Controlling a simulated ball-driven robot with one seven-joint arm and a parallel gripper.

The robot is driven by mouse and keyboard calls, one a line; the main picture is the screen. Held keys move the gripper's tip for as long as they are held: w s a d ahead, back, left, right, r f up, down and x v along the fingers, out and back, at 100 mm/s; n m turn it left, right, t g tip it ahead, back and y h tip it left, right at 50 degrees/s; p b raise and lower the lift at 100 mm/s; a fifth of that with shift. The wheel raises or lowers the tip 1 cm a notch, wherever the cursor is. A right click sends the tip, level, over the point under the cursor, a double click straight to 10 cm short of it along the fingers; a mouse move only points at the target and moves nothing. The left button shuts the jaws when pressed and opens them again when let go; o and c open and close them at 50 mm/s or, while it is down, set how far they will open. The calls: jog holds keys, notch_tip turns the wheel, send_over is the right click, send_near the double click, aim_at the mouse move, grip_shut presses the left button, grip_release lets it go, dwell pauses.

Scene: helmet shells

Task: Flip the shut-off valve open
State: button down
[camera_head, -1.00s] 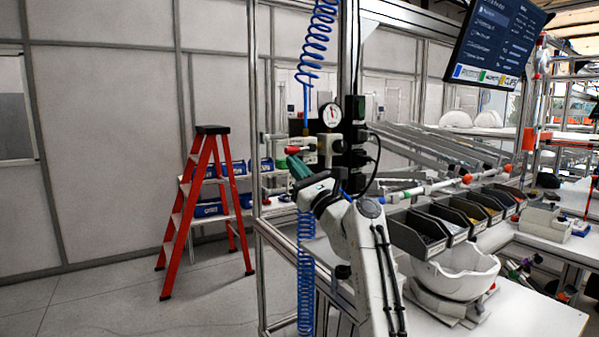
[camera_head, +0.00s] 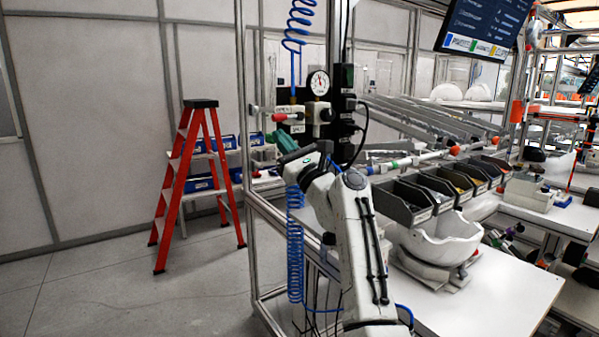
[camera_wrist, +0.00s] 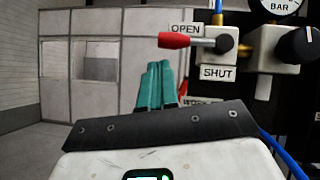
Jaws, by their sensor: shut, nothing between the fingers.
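The shut-off valve (camera_wrist: 215,44) is a pale block with a lever ending in a red grip (camera_wrist: 175,41). In the wrist view the lever points level to the left, just under the OPEN label (camera_wrist: 186,29); the SHUT label (camera_wrist: 217,73) is below the block. In the head view the red grip (camera_head: 282,117) shows left of the gauge. My gripper (camera_wrist: 157,68) has teal fingers closed together and empty. They appear below and left of the red grip in the wrist view, apart from it. In the head view my gripper (camera_head: 282,141) is below the grip.
A pressure gauge (camera_head: 319,83) and a black knob (camera_wrist: 298,43) are right of the valve. A blue coiled hose (camera_head: 295,240) hangs below, beside the metal frame post (camera_head: 243,100). Bins (camera_head: 402,202) and a white helmet shell (camera_head: 440,238) are on the right. A red ladder (camera_head: 190,180) stands left.

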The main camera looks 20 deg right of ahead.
jog(key=a+f+b+v, duration=0.1)
jog(key=b+v, duration=0.1)
jog(key=v, duration=0.9)
jog(key=shift+f, duration=0.45)
